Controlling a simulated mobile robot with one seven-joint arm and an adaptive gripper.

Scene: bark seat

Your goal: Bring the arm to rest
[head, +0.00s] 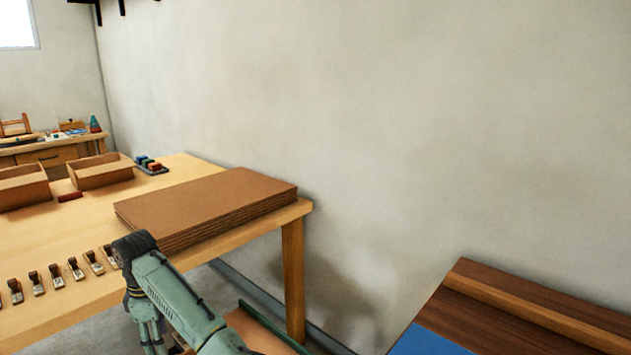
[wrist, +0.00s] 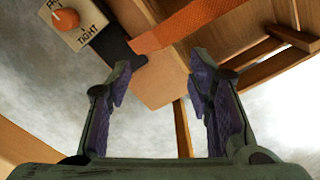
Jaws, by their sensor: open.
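My arm reaches up from the bottom of the head view, its green links bent at a dark elbow joint beside the front edge of the wooden table (head: 84,230). My gripper (wrist: 160,85) shows in the wrist view with its two purple-padded fingers spread apart. Nothing is between the fingers. The gripper itself is not clearly seen in the head view.
A stack of brown sheets (head: 205,205) lies on the table near my arm. Several small clamps stand along the front edge. Two open boxes (head: 100,170) sit behind. A dark wooden surface (head: 500,315) with a blue patch (head: 425,343) is at right. The wrist view shows an orange knob (wrist: 67,19) on a panel and an orange strip (wrist: 190,25).

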